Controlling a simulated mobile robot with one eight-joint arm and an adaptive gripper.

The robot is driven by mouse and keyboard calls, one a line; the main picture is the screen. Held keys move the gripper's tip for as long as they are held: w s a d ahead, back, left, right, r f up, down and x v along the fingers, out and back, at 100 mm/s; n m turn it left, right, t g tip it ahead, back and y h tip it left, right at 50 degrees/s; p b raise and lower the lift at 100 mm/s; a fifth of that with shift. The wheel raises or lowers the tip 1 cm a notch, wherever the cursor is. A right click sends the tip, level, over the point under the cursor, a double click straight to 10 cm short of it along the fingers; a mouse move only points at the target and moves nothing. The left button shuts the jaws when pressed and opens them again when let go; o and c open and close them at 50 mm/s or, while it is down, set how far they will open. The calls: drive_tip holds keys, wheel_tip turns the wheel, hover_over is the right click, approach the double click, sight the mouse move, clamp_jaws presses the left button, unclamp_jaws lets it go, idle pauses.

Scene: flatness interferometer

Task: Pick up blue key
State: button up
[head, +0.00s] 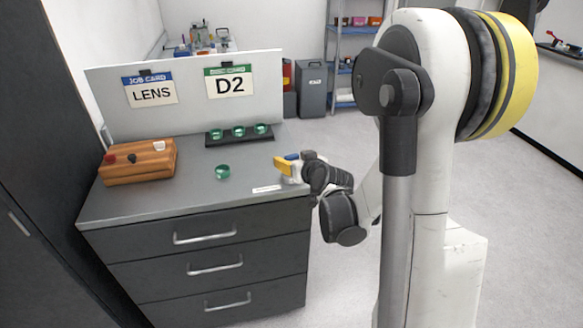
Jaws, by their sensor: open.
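A small blue piece (292,157), which looks like the blue key, shows at the top of a yellow and white block (284,166) near the right edge of the cabinet top. My gripper (308,158) is right at this block, coming in from the right. It is open. Its fingers and the block overlap in the picture, so I cannot tell whether the fingers touch or surround the blue piece. The lower part of the block is partly hidden by my gripper and wrist.
An orange-brown box (140,170) with dark, red and white parts on top stands at the left of the dark cabinet top (190,198). A green glass disc (222,172) lies mid-top. A black rack (215,143) holds green discs before a card board (190,88).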

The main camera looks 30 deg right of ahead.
drive_tip(key=shift+w+d+f, duration=0.1)
drive_tip(key=shift+w+f, duration=0.15)
drive_tip(key=shift+w, duration=0.3)
drive_tip(key=shift+s, duration=0.1)
drive_tip(key=c, duration=1.4)
drive_tip(key=shift+r, duration=0.2)
